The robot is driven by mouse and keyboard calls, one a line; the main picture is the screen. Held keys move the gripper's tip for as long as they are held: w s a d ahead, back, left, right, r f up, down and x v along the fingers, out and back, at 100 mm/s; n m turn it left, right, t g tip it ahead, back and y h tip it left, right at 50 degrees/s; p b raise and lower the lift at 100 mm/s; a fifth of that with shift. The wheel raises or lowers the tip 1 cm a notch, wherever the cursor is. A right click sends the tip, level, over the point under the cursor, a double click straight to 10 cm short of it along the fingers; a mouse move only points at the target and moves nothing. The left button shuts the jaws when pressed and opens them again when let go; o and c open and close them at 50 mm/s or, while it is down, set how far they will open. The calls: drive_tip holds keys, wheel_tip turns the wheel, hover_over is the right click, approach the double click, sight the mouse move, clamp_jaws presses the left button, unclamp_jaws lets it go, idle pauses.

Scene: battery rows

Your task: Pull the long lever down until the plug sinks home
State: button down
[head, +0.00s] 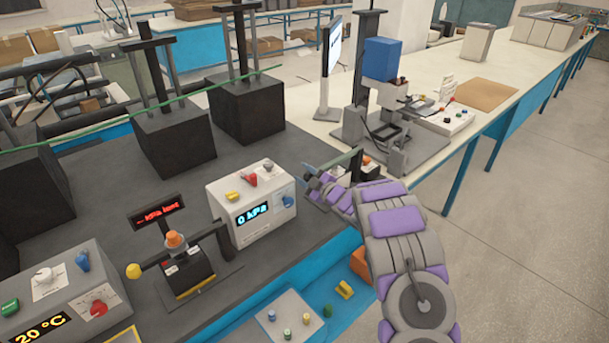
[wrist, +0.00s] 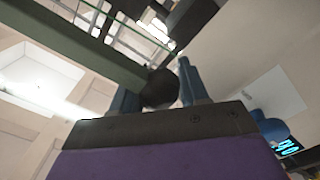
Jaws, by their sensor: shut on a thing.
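The long lever (wrist: 75,50) is a dark green-grey bar in the wrist view, with a round black end (wrist: 160,88). My gripper (wrist: 158,88) has its two blue fingers on either side of that round end and is shut on it. In the head view my gripper (head: 309,174) is at the right edge of the dark bench, by the slanted dark lever bar (head: 341,171). The lever's fixture is partly hidden behind my arm, with a small orange-red part (head: 367,160) showing. I cannot make out how deep the plug sits.
A white box reading 0 kPa (head: 250,213) stands just left of my gripper. A smaller press with an orange top (head: 175,240) and a yellow knob (head: 133,270) is further left. A blue-headed press (head: 382,60) stands behind. Open floor lies at the right.

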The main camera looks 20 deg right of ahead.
drive_tip(key=shift+s+f, duration=0.15)
drive_tip(key=shift+f, duration=0.55)
drive_tip(key=c, duration=0.7)
unclamp_jaws()
drive_tip(key=shift+a, duration=0.1)
drive_tip(key=shift+d+r, duration=0.15)
drive_tip(key=shift+d, duration=0.1)
drive_tip(key=p+v, duration=0.1)
drive_tip(key=v, duration=0.4)
drive_tip(key=p+v, duration=0.1)
drive_tip(key=v, duration=0.5)
drive_tip(key=p+v, duration=0.1)
drive_tip(key=v, duration=0.5)
drive_tip(key=shift+r, duration=0.3)
drive_tip(key=shift+d, duration=0.1)
